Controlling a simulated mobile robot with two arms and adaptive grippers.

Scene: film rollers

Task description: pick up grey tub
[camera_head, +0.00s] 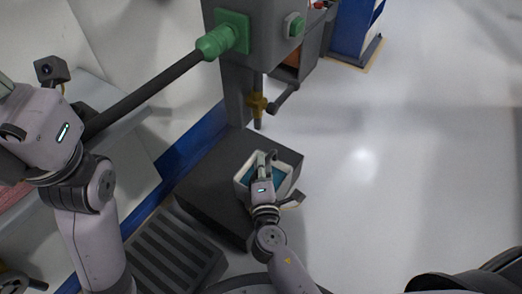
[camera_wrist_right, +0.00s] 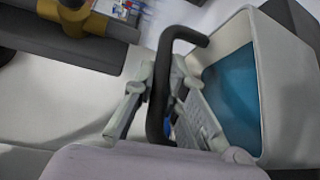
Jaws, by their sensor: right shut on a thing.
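The grey tub (camera_head: 240,181) is a pale, open box with a blue inside, on the dark block below the machine. In the right wrist view the tub (camera_wrist_right: 283,95) fills the right side. My right gripper (camera_head: 264,158) is at the tub, shut on its dark curved handle (camera_wrist_right: 157,95); the fingers (camera_wrist_right: 160,92) are on either side of this bar. Part of the tub is hidden behind my right gripper. My left arm stands at the left in the head view; its fingers do not show clearly.
The dark block (camera_head: 210,186) stands under the grey machine (camera_head: 238,95). A long black bar with a green end (camera_head: 215,43) runs from the machine towards my left arm. A yellow fitting (camera_head: 257,103) hangs above the tub.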

